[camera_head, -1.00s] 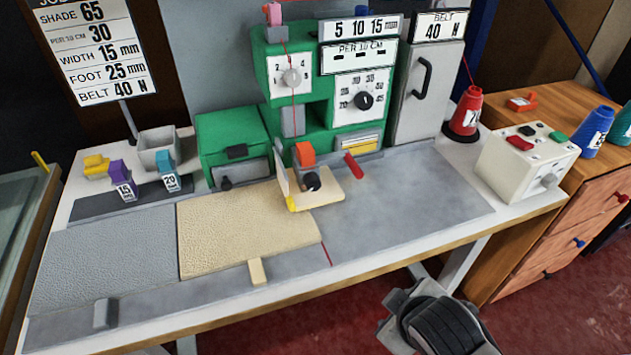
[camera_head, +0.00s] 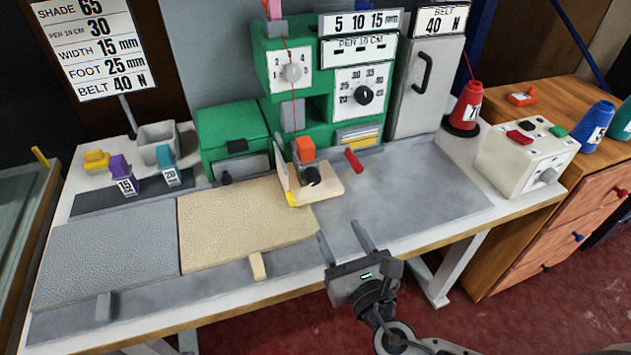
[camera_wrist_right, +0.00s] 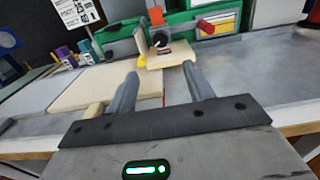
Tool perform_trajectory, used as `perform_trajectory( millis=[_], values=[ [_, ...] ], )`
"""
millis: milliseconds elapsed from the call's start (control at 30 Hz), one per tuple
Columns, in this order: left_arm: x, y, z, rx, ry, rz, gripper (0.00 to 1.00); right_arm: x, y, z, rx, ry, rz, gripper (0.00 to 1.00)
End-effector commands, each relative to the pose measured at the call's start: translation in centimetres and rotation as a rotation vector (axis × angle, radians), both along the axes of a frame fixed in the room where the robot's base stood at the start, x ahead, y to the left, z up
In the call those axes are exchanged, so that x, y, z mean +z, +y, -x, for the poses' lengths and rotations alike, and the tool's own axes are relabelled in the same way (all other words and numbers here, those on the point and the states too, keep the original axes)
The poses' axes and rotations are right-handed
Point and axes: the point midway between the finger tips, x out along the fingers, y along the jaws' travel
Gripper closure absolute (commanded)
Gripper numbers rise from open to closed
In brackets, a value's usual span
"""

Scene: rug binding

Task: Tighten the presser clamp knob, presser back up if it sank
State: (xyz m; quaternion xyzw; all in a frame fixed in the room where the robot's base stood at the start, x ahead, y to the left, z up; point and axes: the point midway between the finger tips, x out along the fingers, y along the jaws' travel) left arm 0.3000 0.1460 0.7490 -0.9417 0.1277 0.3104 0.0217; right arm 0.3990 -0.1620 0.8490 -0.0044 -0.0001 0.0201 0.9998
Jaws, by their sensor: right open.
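The black presser clamp knob (camera_head: 312,176) sits on the front of the presser, below an orange block (camera_head: 305,149), on a cream plate (camera_head: 327,187) at the front of the green machine (camera_head: 262,70). The knob also shows in the right wrist view (camera_wrist_right: 160,40), beyond my fingers. My right gripper (camera_head: 343,243) is open and empty over the table's front part, short of the presser and apart from it. It also shows in the right wrist view (camera_wrist_right: 160,85). I cannot tell the presser's exact height. My left gripper is not in view.
A beige rug piece (camera_head: 235,225) lies left of the presser, with a grey piece (camera_head: 115,235) beside it. A red lever (camera_head: 354,160) stands right of the knob. The grey table surface (camera_head: 420,190) on the right is clear. A control box (camera_head: 527,155) stands at the right.

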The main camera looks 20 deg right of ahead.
Motion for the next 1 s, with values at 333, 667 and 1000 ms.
perform_trajectory(
  millis=[333, 667, 1000],
  values=[
    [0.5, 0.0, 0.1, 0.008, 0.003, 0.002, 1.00, 0.3, 0.2, -7.6, -0.007, -0.004, -0.006, 0.48],
    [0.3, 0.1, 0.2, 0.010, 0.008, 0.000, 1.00, 0.2, 0.4, -13.2, -0.006, -0.001, -0.009, 0.48],
    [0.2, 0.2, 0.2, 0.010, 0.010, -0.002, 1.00, 0.1, 0.4, -14.3, -0.005, 0.001, -0.009, 0.48]
  ],
)
